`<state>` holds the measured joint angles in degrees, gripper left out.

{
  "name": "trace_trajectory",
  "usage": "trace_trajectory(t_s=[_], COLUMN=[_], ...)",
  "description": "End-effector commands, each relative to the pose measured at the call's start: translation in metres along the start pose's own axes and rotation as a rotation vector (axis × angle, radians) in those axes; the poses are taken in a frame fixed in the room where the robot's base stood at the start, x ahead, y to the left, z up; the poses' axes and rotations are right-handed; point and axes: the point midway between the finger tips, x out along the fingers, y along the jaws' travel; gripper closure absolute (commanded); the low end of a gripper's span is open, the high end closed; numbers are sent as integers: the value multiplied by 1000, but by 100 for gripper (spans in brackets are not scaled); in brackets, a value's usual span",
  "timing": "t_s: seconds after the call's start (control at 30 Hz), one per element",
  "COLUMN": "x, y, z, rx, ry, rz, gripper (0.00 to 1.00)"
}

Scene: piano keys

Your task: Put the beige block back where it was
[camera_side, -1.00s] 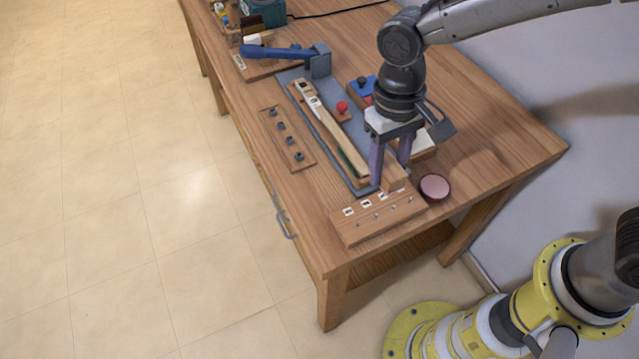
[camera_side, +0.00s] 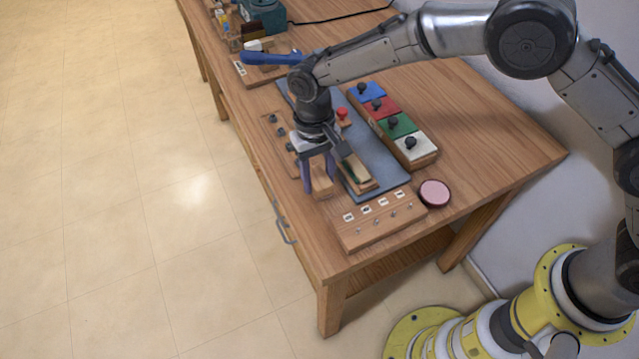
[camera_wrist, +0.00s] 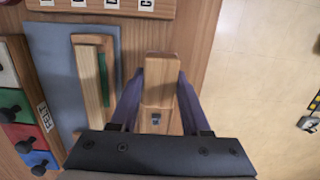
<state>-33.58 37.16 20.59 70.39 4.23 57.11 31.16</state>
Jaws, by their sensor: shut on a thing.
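My gripper (camera_side: 318,180) is shut on the beige block (camera_side: 323,187), near the front left of the table. In the wrist view my gripper (camera_wrist: 156,100) has a finger on each side of the beige block (camera_wrist: 160,78). The block looks held above the table; its exact height is unclear. A narrow wooden board with dark pegs (camera_side: 271,118) lies by the left table edge, its near part hidden by my gripper. A wooden board with several labels and small pegs (camera_side: 372,232) lies at the front, apart from the block.
A long wooden tray (camera_side: 366,187) with a green strip stands on a blue-grey mat (camera_side: 388,179), right of my gripper. A box of blue, red, green and white keys (camera_side: 418,160) is farther right. A pink round thing (camera_side: 434,193) sits near the labelled board.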

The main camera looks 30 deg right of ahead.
Motion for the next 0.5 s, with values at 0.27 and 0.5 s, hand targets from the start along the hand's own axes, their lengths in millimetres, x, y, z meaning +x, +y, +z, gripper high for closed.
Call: trace_trajectory(t_s=[0.27,0.5], x=[27,29], y=[1,1], z=[-2,-2], rx=[0,0], ry=[-1,-2], rz=[1,2], gripper=[100,100])
